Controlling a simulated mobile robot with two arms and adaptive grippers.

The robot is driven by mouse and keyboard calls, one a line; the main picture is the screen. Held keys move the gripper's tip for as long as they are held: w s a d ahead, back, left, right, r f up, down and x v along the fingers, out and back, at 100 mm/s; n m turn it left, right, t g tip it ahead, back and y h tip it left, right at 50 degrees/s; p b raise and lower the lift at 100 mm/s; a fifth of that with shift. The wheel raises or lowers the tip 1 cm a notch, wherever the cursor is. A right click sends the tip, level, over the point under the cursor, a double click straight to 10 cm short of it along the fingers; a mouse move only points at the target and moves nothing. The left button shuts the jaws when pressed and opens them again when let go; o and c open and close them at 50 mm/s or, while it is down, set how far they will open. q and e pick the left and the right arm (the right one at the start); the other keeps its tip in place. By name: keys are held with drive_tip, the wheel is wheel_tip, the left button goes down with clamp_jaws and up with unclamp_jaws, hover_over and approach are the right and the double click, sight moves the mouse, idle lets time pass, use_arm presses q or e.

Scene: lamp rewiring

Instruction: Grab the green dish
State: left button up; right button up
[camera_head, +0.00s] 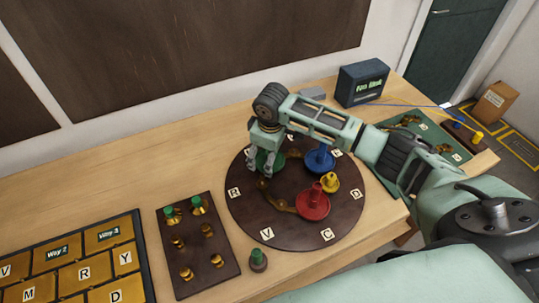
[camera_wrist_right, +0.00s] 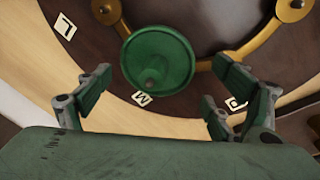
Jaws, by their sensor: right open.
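The green dish (camera_wrist_right: 158,58) is a round dish with a small knob, on the dark round board (camera_head: 285,235). In the head view the dish (camera_head: 265,160) is partly hidden by my right gripper (camera_head: 266,150), which points down over it at the board's far left part. In the wrist view my right gripper (camera_wrist_right: 156,90) is open, with its fingers spread apart. The dish shows beyond and between the fingertips, and nothing is held. My left gripper is not in view.
A red dish (camera_head: 313,205), a blue dish (camera_head: 319,160) and a small yellow piece (camera_head: 329,182) stand on the same board. A dark peg board (camera_head: 205,285) and a gold letter panel (camera_head: 85,272) lie to the left. A dark box (camera_head: 362,83) stands behind.

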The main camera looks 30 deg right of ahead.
drive_tip(key=shift+w+d+f, duration=0.1)
drive_tip(key=shift+w+f, duration=0.15)
drive_tip(key=shift+f, duration=0.75)
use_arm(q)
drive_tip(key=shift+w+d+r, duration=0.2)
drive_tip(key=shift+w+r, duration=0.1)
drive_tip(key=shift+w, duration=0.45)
use_arm(e)
drive_tip(key=shift+c, duration=0.3)
drive_tip(key=c, duration=0.5)
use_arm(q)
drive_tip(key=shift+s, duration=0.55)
use_arm(e)
drive_tip(key=shift+r, duration=0.2)
drive_tip(key=c, duration=1.1)
